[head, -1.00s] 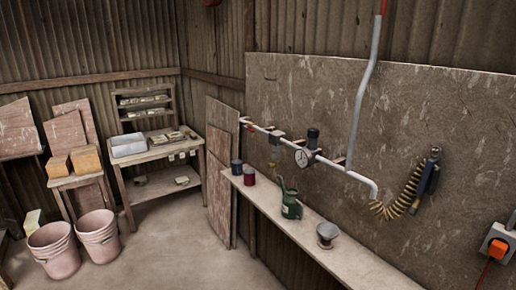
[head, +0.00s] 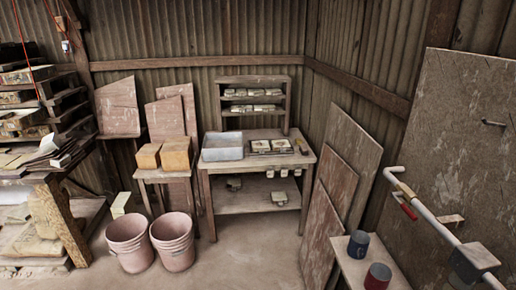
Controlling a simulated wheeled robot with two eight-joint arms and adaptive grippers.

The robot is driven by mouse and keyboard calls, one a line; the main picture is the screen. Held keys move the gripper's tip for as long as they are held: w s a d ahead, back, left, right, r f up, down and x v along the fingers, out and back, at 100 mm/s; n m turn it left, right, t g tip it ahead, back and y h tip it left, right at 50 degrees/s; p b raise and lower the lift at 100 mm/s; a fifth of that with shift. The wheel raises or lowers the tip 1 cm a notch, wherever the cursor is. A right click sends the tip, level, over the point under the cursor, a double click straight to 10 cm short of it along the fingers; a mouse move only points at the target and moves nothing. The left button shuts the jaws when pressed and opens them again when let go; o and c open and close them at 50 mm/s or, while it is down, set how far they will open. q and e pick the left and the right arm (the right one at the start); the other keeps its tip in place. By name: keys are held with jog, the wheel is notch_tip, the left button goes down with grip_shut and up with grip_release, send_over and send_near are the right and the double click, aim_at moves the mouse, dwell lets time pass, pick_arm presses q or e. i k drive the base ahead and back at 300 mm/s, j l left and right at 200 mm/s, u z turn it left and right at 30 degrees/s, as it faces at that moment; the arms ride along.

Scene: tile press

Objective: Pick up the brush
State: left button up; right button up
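I cannot make out a brush for certain. A small brownish item (head: 302,146) lies at the right end of the wooden workbench (head: 254,162) against the back wall; it is too small to tell what it is. Beside it on the bench are dark-framed tiles (head: 270,146) and a grey metal tray (head: 222,146). Neither of my grippers shows in the head view.
Two pink buckets (head: 173,240) stand on the floor left of the bench. A small stand with orange blocks (head: 177,153) is behind them. Boards (head: 334,190) lean at the right, near a shelf with blue (head: 358,243) and red (head: 377,276) cans. Floor before the bench is clear.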

aim_at(304, 150)
jog(key=i+j+z, duration=0.15)
jog(key=i+j, duration=0.2)
jog(key=i, duration=0.2)
jog(key=i+j+z, duration=0.1)
jog(key=i+j, duration=0.3)
jog(key=i, duration=0.1)
